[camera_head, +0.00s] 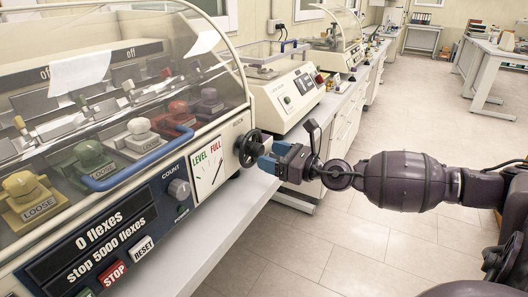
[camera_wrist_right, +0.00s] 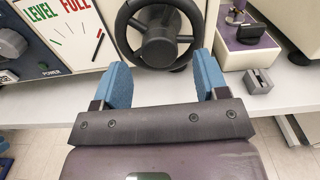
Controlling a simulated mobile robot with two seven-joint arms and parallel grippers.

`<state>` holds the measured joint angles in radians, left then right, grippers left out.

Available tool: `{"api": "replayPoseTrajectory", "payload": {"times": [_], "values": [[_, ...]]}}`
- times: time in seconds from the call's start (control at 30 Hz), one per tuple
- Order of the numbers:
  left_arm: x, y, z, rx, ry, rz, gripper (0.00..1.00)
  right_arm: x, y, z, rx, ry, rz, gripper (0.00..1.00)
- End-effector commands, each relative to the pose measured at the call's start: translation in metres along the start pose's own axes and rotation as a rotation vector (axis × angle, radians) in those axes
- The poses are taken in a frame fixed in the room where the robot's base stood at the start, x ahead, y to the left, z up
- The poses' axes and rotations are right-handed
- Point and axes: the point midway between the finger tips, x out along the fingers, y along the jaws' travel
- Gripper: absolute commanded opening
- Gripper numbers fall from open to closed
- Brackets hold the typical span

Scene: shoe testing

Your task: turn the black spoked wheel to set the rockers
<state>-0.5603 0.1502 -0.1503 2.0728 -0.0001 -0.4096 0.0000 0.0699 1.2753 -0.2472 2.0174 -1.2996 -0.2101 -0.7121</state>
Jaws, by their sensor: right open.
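The black spoked wheel (camera_head: 250,148) is on the right end of the flexing machine, under the word ROCK. It also shows in the right wrist view (camera_wrist_right: 158,38), top centre, with its hub facing me. My right gripper (camera_head: 268,158) is just in front of the wheel. In the right wrist view its two blue fingers (camera_wrist_right: 161,78) are spread wide, with the lower rim of the wheel beyond and between them. I cannot tell whether they touch the rim. The LEVEL/FULL gauge (camera_head: 207,170) is left of the wheel. My left gripper is out of view.
Several shoe forms labelled LOOSE sit under the clear cover; a blue handle bar (camera_head: 138,160) crosses the front. The panel (camera_head: 100,245) reads 0 flexes, stop 5000 flexes. A second machine (camera_head: 285,95) stands beyond the wheel. The floor (camera_head: 370,245) on the right is clear.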

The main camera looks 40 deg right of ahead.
Motion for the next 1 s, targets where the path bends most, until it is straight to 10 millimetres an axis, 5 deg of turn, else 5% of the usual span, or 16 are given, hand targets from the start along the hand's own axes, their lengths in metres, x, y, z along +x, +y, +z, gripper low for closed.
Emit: {"api": "replayPoseTrajectory", "payload": {"times": [0.33, 0.77, 1.0], "values": [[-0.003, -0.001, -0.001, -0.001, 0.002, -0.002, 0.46, 0.025, 0.0, 0.001, -0.001, -0.003, 0.0, 0.67], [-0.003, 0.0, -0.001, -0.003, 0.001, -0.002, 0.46, 0.029, 0.0, 0.0, -0.001, 0.0, -0.001, 0.67], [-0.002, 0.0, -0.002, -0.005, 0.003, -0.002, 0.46, 0.029, 0.0, 0.0, -0.001, -0.001, 0.0, 0.35]]}}
